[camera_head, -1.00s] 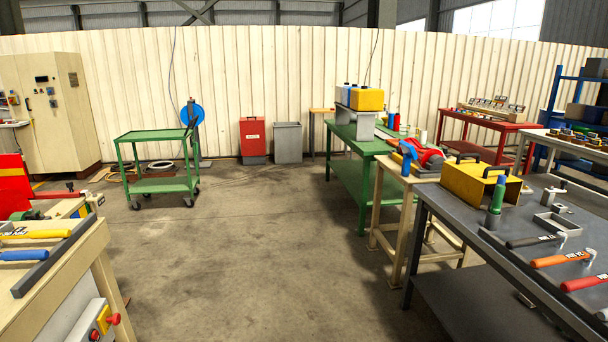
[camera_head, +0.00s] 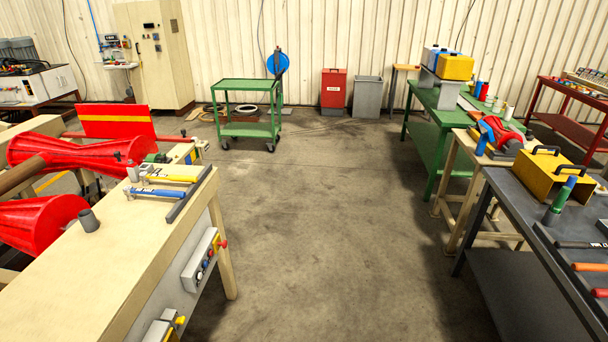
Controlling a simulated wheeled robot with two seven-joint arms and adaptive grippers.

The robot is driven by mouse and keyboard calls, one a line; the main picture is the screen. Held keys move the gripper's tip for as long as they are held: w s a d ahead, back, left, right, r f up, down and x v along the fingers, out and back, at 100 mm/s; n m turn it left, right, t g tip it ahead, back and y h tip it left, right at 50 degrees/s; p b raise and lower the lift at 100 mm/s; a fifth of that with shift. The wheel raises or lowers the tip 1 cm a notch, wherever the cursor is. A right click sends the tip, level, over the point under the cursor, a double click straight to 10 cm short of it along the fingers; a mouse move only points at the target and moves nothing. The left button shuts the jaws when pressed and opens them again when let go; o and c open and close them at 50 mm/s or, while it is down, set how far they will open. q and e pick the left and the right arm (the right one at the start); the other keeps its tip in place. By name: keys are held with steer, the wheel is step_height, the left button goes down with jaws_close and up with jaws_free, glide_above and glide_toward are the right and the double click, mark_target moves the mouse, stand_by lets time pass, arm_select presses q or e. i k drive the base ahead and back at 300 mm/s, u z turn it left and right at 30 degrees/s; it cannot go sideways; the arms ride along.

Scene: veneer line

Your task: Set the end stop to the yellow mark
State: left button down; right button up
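I cannot make out an end stop or its yellow mark for certain in this view. A veneer machine with large red cone-shaped parts (camera_head: 80,152) stands at the left. An upright red panel (camera_head: 115,120) with a yellow stripe stands behind them. A pale wooden bench (camera_head: 125,255) runs along the machine's near side. Neither of my grippers is in view.
Open concrete floor (camera_head: 330,230) runs down the middle. A green cart (camera_head: 248,115) stands ahead. A green table (camera_head: 430,145) and a dark workbench (camera_head: 515,215) with a yellow box (camera_head: 550,178) line the right. A control box (camera_head: 202,260) is on the wooden bench's side.

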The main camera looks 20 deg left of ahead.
mark_target(111, 122)
steer(key=u, duration=1.65)
